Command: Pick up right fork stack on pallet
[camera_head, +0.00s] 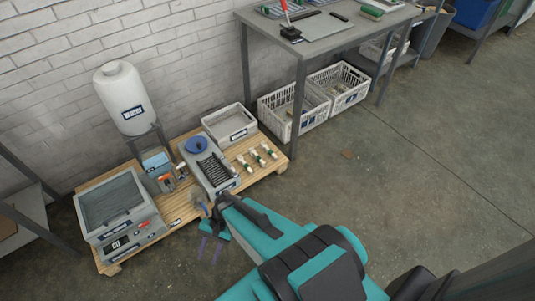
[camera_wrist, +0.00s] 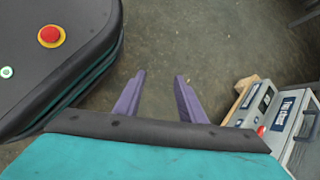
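Three small pale bundles with green bands lie side by side on the right part of the wooden pallet (camera_head: 283,166) in the head view. The right fork stack (camera_head: 269,150) is the rightmost one, near the white bin. My gripper (camera_head: 210,249) is low in front of the pallet, to the left of and nearer than the stacks, and well apart from them. In the wrist view my gripper (camera_wrist: 156,80) has its two purple fingers spread, with only bare floor between them. No fork stack shows in the wrist view.
The pallet also holds a grey machine (camera_head: 122,216), a white water tank (camera_head: 125,97), a tray with a dark rack (camera_head: 211,164) and a grey-white bin (camera_head: 229,123). A workbench (camera_head: 325,33) stands right, with crates (camera_head: 294,112) beneath.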

